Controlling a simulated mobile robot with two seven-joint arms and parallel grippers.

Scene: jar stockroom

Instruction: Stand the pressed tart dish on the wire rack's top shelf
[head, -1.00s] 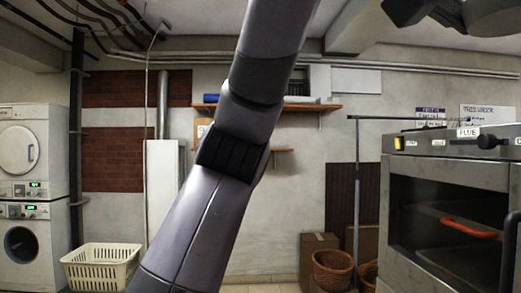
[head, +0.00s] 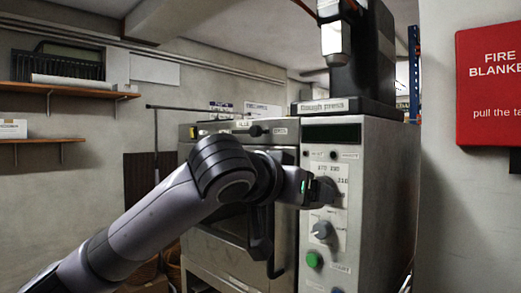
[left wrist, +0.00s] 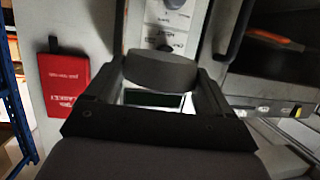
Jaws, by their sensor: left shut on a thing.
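My left gripper (head: 312,189) reaches across from the left to the oven's control panel (head: 341,255). It is shut on the panel's upper dark round knob (head: 327,191). In the left wrist view the knob (left wrist: 160,70) sits between the two fingers, with the panel's dark display (left wrist: 153,99) beyond. I see neither the tart dish nor the wire rack. A dough press (head: 357,60), named by its label, stands on top of the oven unit (head: 382,200). My right gripper is not in view.
A second grey knob (head: 322,229) and a green button (head: 314,260) lie below the held knob. The oven door handle (head: 262,255) is beside my forearm. A red fire blanket box (head: 490,85) hangs on the right wall. Wall shelves (head: 70,88) are at the left.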

